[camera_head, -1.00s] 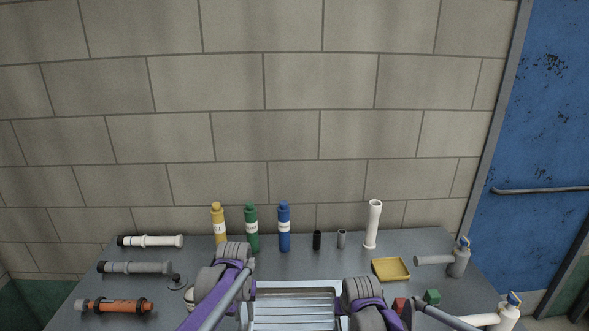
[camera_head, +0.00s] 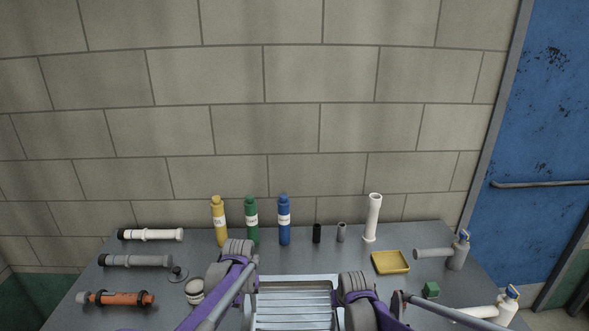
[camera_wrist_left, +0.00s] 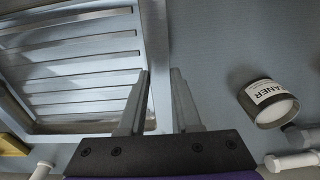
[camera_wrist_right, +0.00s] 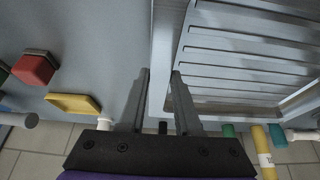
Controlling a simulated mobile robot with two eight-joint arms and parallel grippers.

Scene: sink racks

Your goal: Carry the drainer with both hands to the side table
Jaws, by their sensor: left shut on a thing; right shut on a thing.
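The drainer is a shiny metal tray with slats, at the bottom middle of the head view (camera_head: 293,282). Its front is cut off by the frame. My left gripper (camera_wrist_left: 160,75) is shut on its side rim, which passes between the fingers in the left wrist view. My right gripper (camera_wrist_right: 160,75) is shut on the opposite rim in the right wrist view. In the head view my wrists hide both sets of fingertips. I cannot tell whether the drainer touches the grey table (camera_head: 330,262) or hangs just above it.
Yellow (camera_head: 219,222), green (camera_head: 252,222) and blue (camera_head: 284,222) bottles stand behind the drainer. A white jar (camera_head: 194,291) is close on the left. A yellow dish (camera_head: 390,262) and green block (camera_head: 431,289) lie right. A red block (camera_wrist_right: 34,68) shows in the right wrist view.

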